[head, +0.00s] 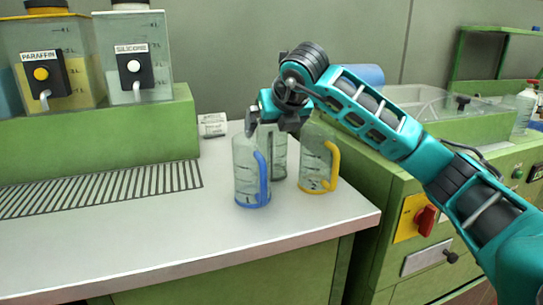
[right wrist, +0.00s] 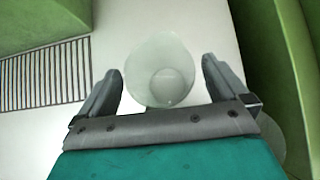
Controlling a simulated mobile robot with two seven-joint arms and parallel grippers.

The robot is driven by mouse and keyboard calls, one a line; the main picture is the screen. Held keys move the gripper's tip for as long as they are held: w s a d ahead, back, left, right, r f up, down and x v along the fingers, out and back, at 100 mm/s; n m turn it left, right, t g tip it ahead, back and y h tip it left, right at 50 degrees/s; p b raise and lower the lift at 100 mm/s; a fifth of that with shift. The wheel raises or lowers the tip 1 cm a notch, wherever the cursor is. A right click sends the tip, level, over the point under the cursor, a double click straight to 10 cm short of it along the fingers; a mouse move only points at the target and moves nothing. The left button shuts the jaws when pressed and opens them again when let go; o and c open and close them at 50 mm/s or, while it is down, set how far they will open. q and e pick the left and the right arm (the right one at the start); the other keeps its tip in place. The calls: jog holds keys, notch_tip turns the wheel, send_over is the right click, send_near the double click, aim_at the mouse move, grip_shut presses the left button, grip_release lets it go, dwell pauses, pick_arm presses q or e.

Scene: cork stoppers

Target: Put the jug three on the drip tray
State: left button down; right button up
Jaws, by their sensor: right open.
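Three clear jugs stand close together upright on the counter in the head view. One has a blue handle (head: 262,180), one a yellow handle (head: 333,165), and a third jug (head: 279,155) stands behind, partly hidden by the blue-handled jug and my right gripper. I cannot read which is jug three. My right gripper (head: 270,122) is open at the height of the jug tops. In the right wrist view, a clear jug (right wrist: 160,72) with no visible coloured handle lies between and beyond its open fingers. The drip tray (head: 100,190) is a bare slatted grate at left, also in the wrist view (right wrist: 45,75). My left gripper is out of view.
A green block (head: 100,140) behind the drip tray carries a paraffin tank (head: 75,65) and a silicone tank (head: 155,60). A small labelled block (head: 212,125) sits near the wall. A green cabinet (head: 385,195) stands right of the jugs. The counter between tray and jugs is clear.

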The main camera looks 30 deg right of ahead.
jog(key=shift+c, duration=0.2)
jog(key=c, duration=1.5)
jog(key=shift+c, duration=0.2)
jog(key=shift+r, duration=0.15)
